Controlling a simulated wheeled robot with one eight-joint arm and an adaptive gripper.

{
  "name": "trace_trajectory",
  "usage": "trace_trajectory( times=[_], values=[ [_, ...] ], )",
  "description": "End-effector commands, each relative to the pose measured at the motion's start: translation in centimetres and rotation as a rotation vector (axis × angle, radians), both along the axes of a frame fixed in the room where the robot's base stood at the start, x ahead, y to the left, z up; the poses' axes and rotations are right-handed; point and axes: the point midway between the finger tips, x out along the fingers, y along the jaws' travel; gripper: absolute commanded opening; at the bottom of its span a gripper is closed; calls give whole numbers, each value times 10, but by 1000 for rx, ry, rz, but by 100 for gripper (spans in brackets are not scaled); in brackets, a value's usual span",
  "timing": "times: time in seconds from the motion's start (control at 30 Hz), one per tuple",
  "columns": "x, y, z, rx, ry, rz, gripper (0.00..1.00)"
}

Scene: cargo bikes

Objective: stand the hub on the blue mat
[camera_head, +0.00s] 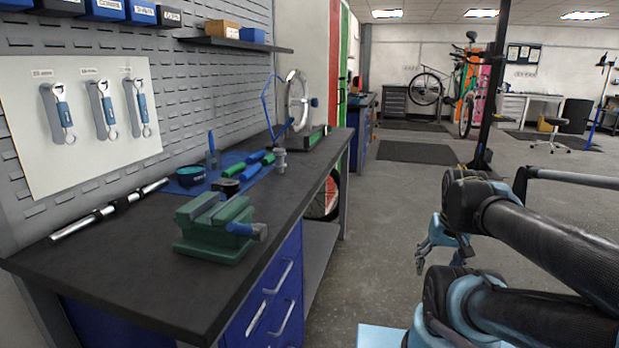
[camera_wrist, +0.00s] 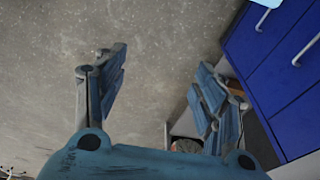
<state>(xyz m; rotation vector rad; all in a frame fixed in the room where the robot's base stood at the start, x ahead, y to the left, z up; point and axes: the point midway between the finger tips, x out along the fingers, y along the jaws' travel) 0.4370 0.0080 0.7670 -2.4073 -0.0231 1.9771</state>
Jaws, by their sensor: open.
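A small silver metal piece, which looks like the hub (camera_head: 280,160), stands upright on the dark workbench near its right edge. It is beside the right side of the blue mat (camera_head: 187,188); I cannot tell whether it touches the mat. The mat lies flat and holds several small items. My gripper (camera_head: 440,260) hangs over the floor to the right of the bench, well apart from the hub. In the wrist view my gripper (camera_wrist: 160,65) is open and empty, with the floor beneath it. Neither hub nor mat shows there.
A green vise (camera_head: 216,230) stands at the bench's near part. A dark bowl (camera_head: 190,175), blue and green grips (camera_head: 247,168) and a black round piece (camera_head: 226,187) are on or near the mat. A wheel stand (camera_head: 297,105) is behind. Blue drawers (camera_wrist: 285,70) flank my gripper.

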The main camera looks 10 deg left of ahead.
Motion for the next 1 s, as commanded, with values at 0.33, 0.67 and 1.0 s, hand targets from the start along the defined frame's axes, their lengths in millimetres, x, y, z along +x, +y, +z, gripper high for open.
trace_trajectory(
  times=[0.33,0.67,1.0],
  values=[
    [56,65,34,295,25,-206,64],
    [115,137,69,601,134,-427,64],
    [177,206,103,889,327,-645,64]
  ],
)
